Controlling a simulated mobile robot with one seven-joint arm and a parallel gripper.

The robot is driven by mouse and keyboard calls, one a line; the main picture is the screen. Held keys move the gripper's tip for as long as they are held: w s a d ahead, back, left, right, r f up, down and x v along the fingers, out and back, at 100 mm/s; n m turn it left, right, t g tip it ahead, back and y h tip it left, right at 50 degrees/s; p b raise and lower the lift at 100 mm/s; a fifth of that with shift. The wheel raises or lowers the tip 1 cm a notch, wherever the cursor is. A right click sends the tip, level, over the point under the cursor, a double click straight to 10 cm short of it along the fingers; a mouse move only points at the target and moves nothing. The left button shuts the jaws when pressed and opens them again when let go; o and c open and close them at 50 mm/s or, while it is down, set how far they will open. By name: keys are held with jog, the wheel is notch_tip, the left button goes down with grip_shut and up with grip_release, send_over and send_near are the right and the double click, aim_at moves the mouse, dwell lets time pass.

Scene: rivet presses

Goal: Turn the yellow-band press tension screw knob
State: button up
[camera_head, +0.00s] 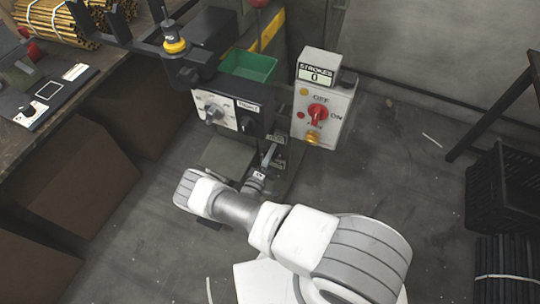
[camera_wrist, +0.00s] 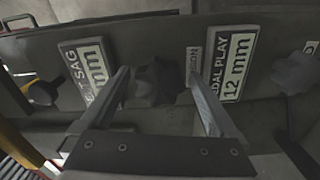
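In the wrist view a dark lobed knob (camera_wrist: 155,84) sits on the press's panel, next to a small label (camera_wrist: 193,64) partly hidden by a finger, with "ION" readable. My gripper (camera_wrist: 160,85) is open, with one finger on each side of this knob. I cannot tell whether the fingers touch it. In the head view my gripper (camera_head: 268,158) is low at the front of the press (camera_head: 232,112), and the knob is not distinguishable there. A yellow band (camera_head: 270,30) shows on the press's body behind the green bin.
Plates reading "SAG 12 mm" (camera_wrist: 88,70) and "PEDAL PLAY 12 mm" (camera_wrist: 232,66) flank the knob. Another knob (camera_wrist: 293,73) is at the right. A control box (camera_head: 322,105) with a red switch stands right of the press. A workbench (camera_head: 60,90) is at left, a black crate (camera_head: 500,190) at right.

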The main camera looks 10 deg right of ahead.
jog(key=p+v, duration=0.1)
jog(key=v, duration=1.6)
jog(key=shift+s+p, duration=0.15)
jog(key=shift+p, duration=0.2)
jog(key=shift+r, duration=0.15)
